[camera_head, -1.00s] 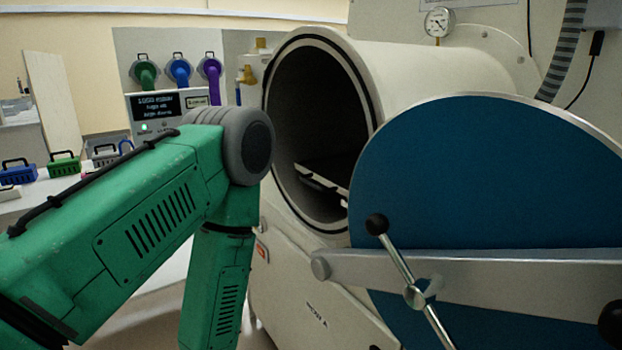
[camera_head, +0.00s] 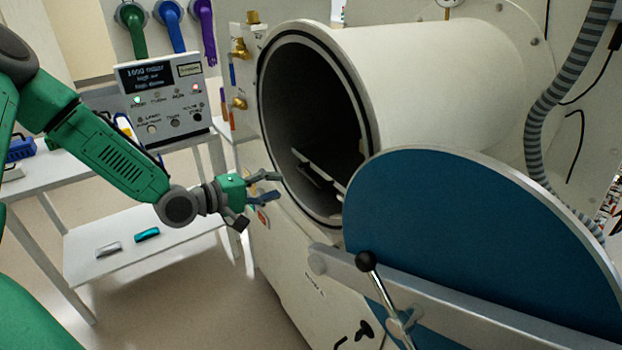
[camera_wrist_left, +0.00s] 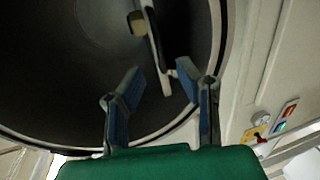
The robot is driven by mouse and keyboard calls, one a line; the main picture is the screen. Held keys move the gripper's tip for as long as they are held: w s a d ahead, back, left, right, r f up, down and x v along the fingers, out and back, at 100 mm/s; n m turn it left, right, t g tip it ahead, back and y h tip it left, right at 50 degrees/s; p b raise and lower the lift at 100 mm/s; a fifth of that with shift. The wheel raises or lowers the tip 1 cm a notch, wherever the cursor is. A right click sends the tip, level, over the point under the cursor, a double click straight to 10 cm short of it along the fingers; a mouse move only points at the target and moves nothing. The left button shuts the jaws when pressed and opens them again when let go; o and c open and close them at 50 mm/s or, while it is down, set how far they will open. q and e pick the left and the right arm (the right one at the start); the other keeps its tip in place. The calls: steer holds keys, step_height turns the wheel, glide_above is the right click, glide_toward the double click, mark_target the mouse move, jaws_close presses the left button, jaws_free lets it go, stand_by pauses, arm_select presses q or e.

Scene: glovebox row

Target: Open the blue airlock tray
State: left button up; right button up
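The round airlock chamber (camera_head: 310,110) is open, its blue door (camera_head: 470,235) swung out to the right. Inside lies a pale, narrow tray or rail (camera_head: 318,170); I see no blue on it. In the left wrist view, its pale edge (camera_wrist_left: 157,48) runs from the top toward the fingers. My left gripper (camera_head: 279,186) is open and empty at the lower left rim of the chamber mouth. In the left wrist view, its two blue-lined fingers (camera_wrist_left: 160,76) are spread before the dark opening, apart from the tray as far as I can tell. My right gripper is not in view.
A door bar with a black-knobbed lever (camera_head: 367,262) crosses in front of the door. A control box (camera_head: 160,98) and a white shelf table (camera_head: 75,240) stand on the left. A ribbed hose (camera_head: 545,110) hangs at the right. Floor is clear at lower left.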

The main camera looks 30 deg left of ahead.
mark_target(311, 177)
arm_select(q)
steer(key=x, duration=1)
steer(key=shift+w+d, duration=0.2)
steer(key=shift+d, duration=0.2)
steer(key=shift+a, duration=0.15)
steer(key=shift+a, duration=0.1)
jaws_close()
steer(key=shift+f, duration=0.1)
